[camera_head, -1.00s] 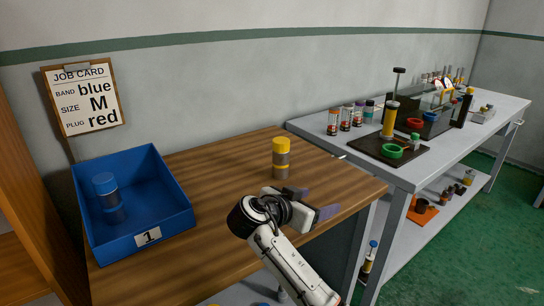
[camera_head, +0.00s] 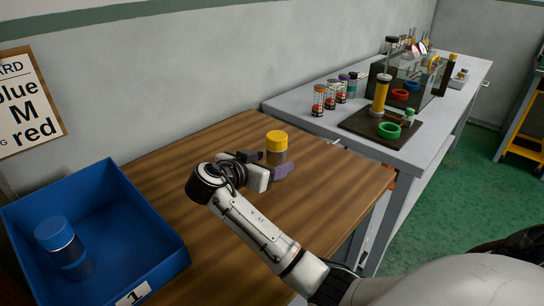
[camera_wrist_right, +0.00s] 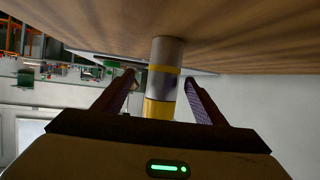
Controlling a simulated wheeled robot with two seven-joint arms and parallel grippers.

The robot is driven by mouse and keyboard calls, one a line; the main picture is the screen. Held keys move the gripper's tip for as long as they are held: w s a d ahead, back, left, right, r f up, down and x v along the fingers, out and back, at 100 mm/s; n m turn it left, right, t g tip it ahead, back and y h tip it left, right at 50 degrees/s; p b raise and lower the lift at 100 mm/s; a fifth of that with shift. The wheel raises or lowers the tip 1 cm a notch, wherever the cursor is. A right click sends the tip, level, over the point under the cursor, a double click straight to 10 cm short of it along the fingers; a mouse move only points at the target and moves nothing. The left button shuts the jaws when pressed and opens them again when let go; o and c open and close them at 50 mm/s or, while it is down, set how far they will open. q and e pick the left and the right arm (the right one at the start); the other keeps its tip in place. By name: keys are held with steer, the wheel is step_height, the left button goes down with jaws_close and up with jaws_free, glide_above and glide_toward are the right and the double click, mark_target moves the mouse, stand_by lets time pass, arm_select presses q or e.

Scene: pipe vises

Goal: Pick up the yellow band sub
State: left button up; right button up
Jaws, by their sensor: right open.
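The yellow band sub (camera_head: 277,150) stands upright on the wooden table, a grey cylinder with a yellow top. In the right wrist view the yellow band sub (camera_wrist_right: 164,75) appears upside down between my two fingers, its yellow band and yellow end showing. My right gripper (camera_head: 268,172) is open around it in the head view; its fingers (camera_wrist_right: 158,92) show a gap on each side, without visible contact. The lower part of the sub is hidden behind the gripper in the head view. My left gripper is not in view.
A blue tray (camera_head: 150,205) marked 1 holds a blue-capped cylinder (camera_head: 62,245) at the left. A job card (camera_head: 28,105) hangs on the wall. A grey bench (camera_head: 290,98) with red, green and yellow parts stands at the right. Bare wooden table lies behind the sub.

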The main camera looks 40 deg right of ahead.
mark_target(283, 154)
steer(key=x, duration=0.5)
steer(key=p+x, duration=0.1)
steer(key=x, duration=0.2)
steer(key=shift+w+d+r, duration=0.3)
steer(key=shift+w, duration=0.1)
steer(key=shift+c, duration=0.5)
steer(key=c, duration=1.5)
steer(key=shift+r, duration=0.15)
